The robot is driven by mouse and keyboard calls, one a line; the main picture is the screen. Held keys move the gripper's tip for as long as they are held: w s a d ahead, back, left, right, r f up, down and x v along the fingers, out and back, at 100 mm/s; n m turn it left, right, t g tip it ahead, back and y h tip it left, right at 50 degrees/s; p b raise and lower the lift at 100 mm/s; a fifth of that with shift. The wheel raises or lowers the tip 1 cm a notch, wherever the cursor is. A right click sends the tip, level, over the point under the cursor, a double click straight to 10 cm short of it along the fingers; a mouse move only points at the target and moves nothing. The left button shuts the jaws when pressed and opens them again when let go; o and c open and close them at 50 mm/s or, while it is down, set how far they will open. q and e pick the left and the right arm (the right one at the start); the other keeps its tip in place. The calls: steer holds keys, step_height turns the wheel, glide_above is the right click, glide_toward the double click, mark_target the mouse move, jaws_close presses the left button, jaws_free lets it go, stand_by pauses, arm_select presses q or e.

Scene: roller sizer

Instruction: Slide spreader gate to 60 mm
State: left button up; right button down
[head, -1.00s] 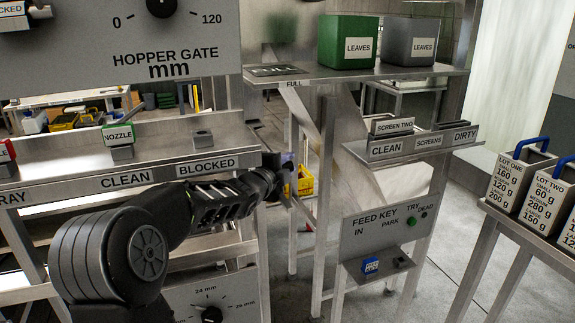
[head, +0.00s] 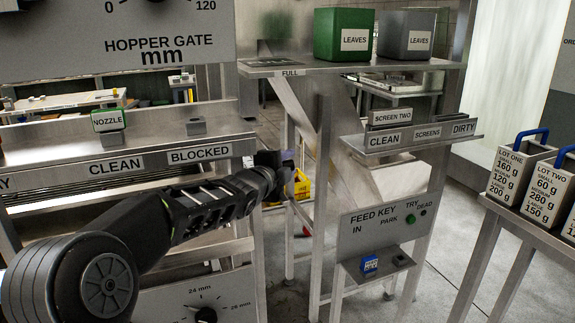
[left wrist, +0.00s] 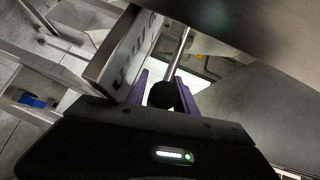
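My left gripper (head: 288,170) reaches from the left to the gap between the BLOCKED shelf and the chute stand. In the left wrist view its two purple fingers (left wrist: 162,92) stand apart. A dark round knob (left wrist: 163,94) shows between them, with a bright metal rod (left wrist: 180,50) beyond it. Space shows beside the knob, so the fingers do not look closed on it. A pale plate with dark marks (left wrist: 128,50) lies just left of the fingers, its text unreadable. No label naming a spreader gate is legible. My right gripper is not in view.
The hopper gate panel (head: 60,40) is at upper left, above a shelf with a green nozzle block (head: 108,120). The feed key panel (head: 350,225) stands right of my gripper. Leaves bins (head: 340,20) stand above, and lot bins (head: 510,180) stand at right.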

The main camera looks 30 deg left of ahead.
arm_select(q)
steer(key=shift+o, duration=1.2)
steer(key=shift+s+d, duration=0.1)
steer(key=shift+s, duration=0.5)
steer(key=b+v, duration=0.1)
steer(key=v, duration=0.5)
steer(key=shift+s, duration=0.25)
steer(key=shift+r, duration=0.1)
